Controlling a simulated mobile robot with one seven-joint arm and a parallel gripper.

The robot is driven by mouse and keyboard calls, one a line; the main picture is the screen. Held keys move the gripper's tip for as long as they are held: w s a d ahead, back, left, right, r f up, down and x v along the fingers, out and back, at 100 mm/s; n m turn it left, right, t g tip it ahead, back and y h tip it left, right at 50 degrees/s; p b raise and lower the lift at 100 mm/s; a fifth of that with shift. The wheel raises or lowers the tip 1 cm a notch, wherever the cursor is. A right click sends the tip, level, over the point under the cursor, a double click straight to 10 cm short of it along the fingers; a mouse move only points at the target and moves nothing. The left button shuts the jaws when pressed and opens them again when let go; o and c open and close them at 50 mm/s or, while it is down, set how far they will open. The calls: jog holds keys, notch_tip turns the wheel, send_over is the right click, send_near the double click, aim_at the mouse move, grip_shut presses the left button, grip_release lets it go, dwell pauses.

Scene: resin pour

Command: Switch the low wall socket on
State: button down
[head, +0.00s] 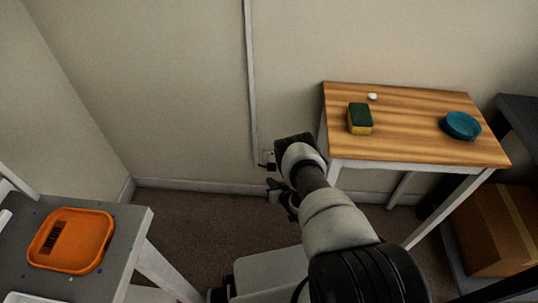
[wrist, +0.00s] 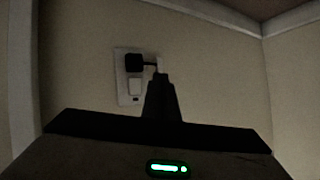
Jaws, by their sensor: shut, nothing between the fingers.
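The low wall socket (wrist: 122,92) is a pale plate on the wall, seen upside down in the wrist view. A black plug (wrist: 134,62) with a cable sits in it, beside a small white rocker switch (wrist: 135,87). I cannot tell which way the rocker is set. In the head view the socket (head: 265,156) is partly hidden by my arm, at the foot of a vertical conduit. My gripper (head: 273,186) is shut and empty, low in front of the wall. In the wrist view its dark fingers (wrist: 161,80) overlap the plate's edge, beside the rocker; contact cannot be told.
A wooden table (head: 415,112) stands right of my arm, with a sponge (head: 360,119), a teal dish (head: 461,125) and a small white piece (head: 372,96). A grey table (head: 125,240) with an orange tray (head: 70,240) is at left.

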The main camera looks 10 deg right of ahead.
aim_at(272, 159)
jog(key=shift+w+a+f, duration=0.1)
jog(key=shift+f, duration=0.25)
jog(key=shift+w+d+f+b, duration=0.2)
jog(key=shift+w+d+b, duration=0.3)
jog(key=shift+w, duration=0.85)
jog(key=shift+w+d+f+b, duration=0.15)
jog(key=shift+w+d+b, duration=0.4)
jog(key=shift+w, duration=0.85)
jog(key=shift+w+d+f+b, duration=0.25)
jog(key=shift+w+b, duration=0.4)
jog(key=shift+w, duration=0.7)
jog(key=shift+w+d, duration=0.2)
jog(key=shift+w, duration=0.2)
